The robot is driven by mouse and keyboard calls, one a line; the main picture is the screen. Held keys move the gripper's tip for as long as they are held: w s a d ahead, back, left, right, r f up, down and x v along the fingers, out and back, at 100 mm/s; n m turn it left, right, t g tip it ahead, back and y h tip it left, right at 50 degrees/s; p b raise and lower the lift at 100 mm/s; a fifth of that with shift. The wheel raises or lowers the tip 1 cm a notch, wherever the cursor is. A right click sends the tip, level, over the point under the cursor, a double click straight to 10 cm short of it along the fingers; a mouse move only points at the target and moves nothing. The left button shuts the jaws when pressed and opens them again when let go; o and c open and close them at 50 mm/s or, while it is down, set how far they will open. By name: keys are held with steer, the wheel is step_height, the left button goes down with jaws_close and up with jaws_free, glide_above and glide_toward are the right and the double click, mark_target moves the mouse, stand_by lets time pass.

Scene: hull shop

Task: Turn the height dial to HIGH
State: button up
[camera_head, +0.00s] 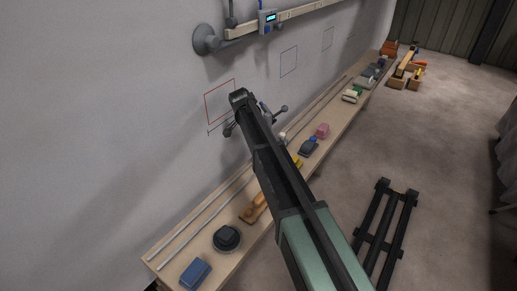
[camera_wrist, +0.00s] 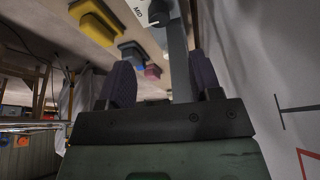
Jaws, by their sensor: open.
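My gripper (camera_wrist: 161,72) shows in the wrist view with its two purple fingers spread apart and nothing clasped between them. A dark round knob (camera_wrist: 158,12), which looks like the height dial, is at the top edge, beyond the fingertips and apart from them. A white plate with the label MID (camera_wrist: 138,11) is beside it. The knob is cut off by the frame, so its setting and the HIGH mark cannot be read. A grey bar (camera_wrist: 179,60) runs below it, behind the fingers. In the head view my arm hides the dial and most of its device.
A long wooden bench (camera_head: 212,215) along the wall carries sanding blocks, a blue block (camera_head: 195,273) and a round dark tool (camera_head: 227,238). A rail with a digital gauge (camera_head: 268,18) is fixed on the wall above. A black frame (camera_head: 386,230) lies on the open floor.

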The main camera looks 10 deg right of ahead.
steer(key=b+x, duration=0.9)
steer(key=x, duration=0.2)
steer(key=shift+s+a+b, duration=0.1)
steer(key=shift+b, duration=0.3)
steer(key=shift+r, duration=0.1)
steer(key=c, duration=0.9)
steer(key=shift+n, duration=0.3)
steer(key=n, duration=0.2)
steer(key=n+t+y, duration=0.1)
steer(key=n, duration=0.2)
steer(key=shift+s+y, duration=0.1)
steer(key=shift+y, duration=0.2)
steer(key=n+y, duration=0.1)
steer(key=n, duration=0.2)
steer(key=n+y, duration=0.1)
steer(key=n, duration=0.2)
steer(key=shift+d+n+t+y, duration=0.2)
steer(key=shift+n+t+y, duration=0.1)
